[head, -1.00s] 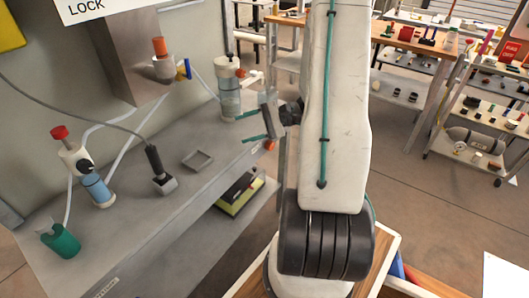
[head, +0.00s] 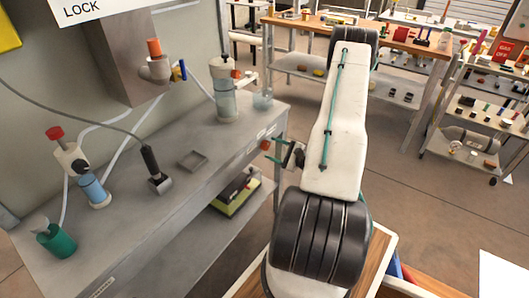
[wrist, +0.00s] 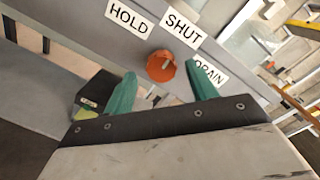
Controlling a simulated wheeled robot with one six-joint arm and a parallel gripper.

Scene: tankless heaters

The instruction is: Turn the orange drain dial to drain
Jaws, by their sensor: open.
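The orange drain dial (wrist: 160,67) is on the grey front face of the counter. In the wrist view, the HOLD label (wrist: 128,18) is at its upper left, the SHUT label (wrist: 183,29) at its upper right and the DRAIN label (wrist: 208,72) to its right. A small pale mark shows on the dial, but I cannot tell which label it points to. The dial also shows in the head view (head: 265,144). My gripper (head: 275,149) is open, its green fingers pointing at the dial, one on each side in the wrist view. Contact is not visible.
The grey counter (head: 130,228) holds a clear cylinder (head: 226,102), a glass (head: 262,99), a small tray (head: 193,160) and a green cup (head: 57,240). A yellow-and-black box (head: 235,195) sits on the shelf below. Open floor lies right of the counter.

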